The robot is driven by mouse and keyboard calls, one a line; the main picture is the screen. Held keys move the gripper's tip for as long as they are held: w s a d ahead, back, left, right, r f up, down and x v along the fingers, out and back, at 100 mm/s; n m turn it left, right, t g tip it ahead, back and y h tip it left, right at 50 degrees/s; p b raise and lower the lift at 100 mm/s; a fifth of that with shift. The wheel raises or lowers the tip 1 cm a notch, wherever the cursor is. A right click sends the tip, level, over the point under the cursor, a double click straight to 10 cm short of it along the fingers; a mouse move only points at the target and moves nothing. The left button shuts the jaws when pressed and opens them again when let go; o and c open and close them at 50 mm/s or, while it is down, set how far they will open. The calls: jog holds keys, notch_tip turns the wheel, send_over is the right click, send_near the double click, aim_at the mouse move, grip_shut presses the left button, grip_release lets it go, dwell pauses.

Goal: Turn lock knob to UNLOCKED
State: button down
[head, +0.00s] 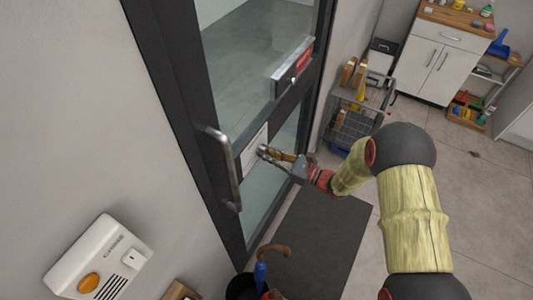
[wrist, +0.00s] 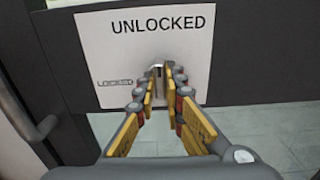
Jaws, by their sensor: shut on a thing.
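The lock knob (wrist: 157,69) is a small metal piece at the middle of a white plate (wrist: 110,38) on the dark door frame. The plate reads UNLOCKED in large letters above the knob and has a smaller LOCKED label (wrist: 114,83) to the left. My gripper (wrist: 158,80) is shut on the knob, with a yellow-padded finger on each side. The visible bit of the knob looks upright, towards UNLOCKED, but the fingertips hide much of it. In the head view my gripper (head: 264,152) reaches the plate (head: 251,152) from the right, and the knob is hidden.
A door pull handle (head: 225,168) stands out left of the plate. A glass pane and a red-marked box (head: 300,63) are above. A wire cart (head: 358,112) stands behind, a dark mat (head: 318,245) lies below, and a bin with a cane (head: 273,250) is at the bottom.

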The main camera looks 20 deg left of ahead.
jog(key=c, duration=1.9)
grip_release()
jog(key=d, duration=0.8)
jog(key=s+d, duration=0.1)
jog(key=d, duration=0.3)
